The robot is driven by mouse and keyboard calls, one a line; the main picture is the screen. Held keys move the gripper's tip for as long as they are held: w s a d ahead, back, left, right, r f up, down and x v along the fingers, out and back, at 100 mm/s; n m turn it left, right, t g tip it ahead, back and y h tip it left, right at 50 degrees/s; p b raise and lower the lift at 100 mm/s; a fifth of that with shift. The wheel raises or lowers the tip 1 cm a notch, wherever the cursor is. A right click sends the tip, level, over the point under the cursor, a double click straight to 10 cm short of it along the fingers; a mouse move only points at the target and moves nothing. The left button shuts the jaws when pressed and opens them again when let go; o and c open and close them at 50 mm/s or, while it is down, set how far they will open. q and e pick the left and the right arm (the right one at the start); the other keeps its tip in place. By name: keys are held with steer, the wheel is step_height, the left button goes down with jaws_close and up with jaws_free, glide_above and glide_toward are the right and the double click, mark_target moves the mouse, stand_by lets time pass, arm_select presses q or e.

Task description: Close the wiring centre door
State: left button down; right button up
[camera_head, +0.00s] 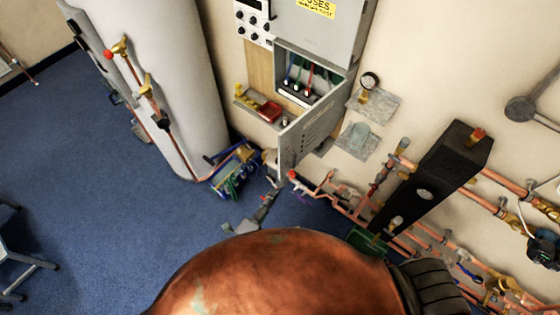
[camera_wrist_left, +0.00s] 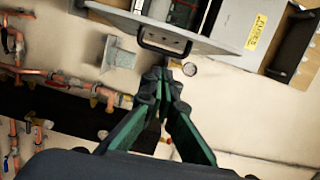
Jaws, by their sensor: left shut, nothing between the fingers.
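The wiring centre door (camera_head: 312,128) is a grey vented panel. It stands swung out from its grey box (camera_head: 345,76), and the wires inside show. In the left wrist view the door (camera_wrist_left: 115,14) is at the top, with a black handle (camera_wrist_left: 165,45) on it. My left gripper (camera_wrist_left: 160,78) has dark green fingers and is shut and empty. Its tips lie just below the handle in that view; contact cannot be told. My right gripper is not in view.
Copper pipes (camera_head: 420,240) and a tall black block (camera_head: 440,175) stand to the right of the door. A white cylinder (camera_head: 165,80) stands left, with a crate of cables (camera_head: 235,170) beside it.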

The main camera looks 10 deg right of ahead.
arm_select(q)
steer(key=r, duration=0.2)
steer(key=p, duration=0.3)
glide_above(281, 165)
steer(key=s, duration=0.3)
steer(key=shift+a+f, duration=0.1)
steer(key=shift+a, duration=0.25)
